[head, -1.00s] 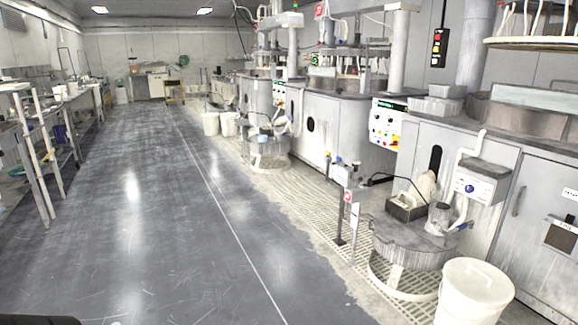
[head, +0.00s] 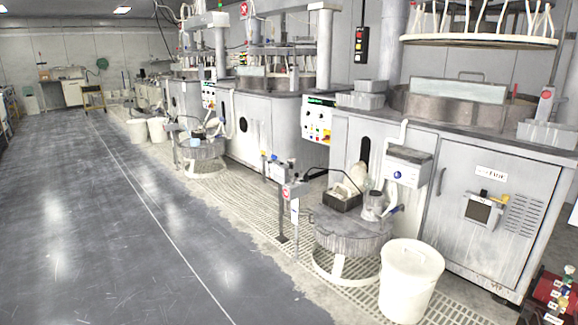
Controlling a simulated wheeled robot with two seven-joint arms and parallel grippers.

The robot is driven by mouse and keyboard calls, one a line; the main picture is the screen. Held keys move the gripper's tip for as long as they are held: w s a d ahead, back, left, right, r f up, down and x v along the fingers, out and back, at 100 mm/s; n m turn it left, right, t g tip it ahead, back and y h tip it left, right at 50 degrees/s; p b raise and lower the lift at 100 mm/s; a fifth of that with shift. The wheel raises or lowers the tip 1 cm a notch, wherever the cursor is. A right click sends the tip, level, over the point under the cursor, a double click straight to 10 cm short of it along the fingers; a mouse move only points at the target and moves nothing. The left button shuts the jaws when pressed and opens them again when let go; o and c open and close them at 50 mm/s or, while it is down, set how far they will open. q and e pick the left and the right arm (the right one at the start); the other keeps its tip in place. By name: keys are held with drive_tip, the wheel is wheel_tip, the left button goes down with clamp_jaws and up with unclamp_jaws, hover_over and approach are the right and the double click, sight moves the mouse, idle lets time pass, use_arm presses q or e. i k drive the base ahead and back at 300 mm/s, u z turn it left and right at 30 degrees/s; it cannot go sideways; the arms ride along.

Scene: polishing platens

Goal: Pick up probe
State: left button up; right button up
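I cannot make out a probe for certain in the head view. A round grey stand (head: 346,236) in front of the nearest machine holds a dark open box (head: 342,201) with pale items in it and a grey cup (head: 374,204). A small blue item lies beside the cup, too small to identify. A thin dark cable arches above the box from a short post (head: 294,190). Neither of my grippers is in view.
A white lidded bucket (head: 410,283) stands right of the round stand. A red crate with bottles (head: 551,299) is at the lower right edge. Polishing machines (head: 490,212) line the right side. The grey floor (head: 110,230) at left is clear.

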sight(291, 161)
drive_tip(key=u, duration=0.1)
drive_tip(key=i, duration=0.5)
drive_tip(key=u, duration=0.35)
drive_tip(key=i, duration=2.9)
drive_tip(key=z, duration=0.25)
drive_tip(key=i, duration=1.35)
drive_tip(key=z, duration=0.2)
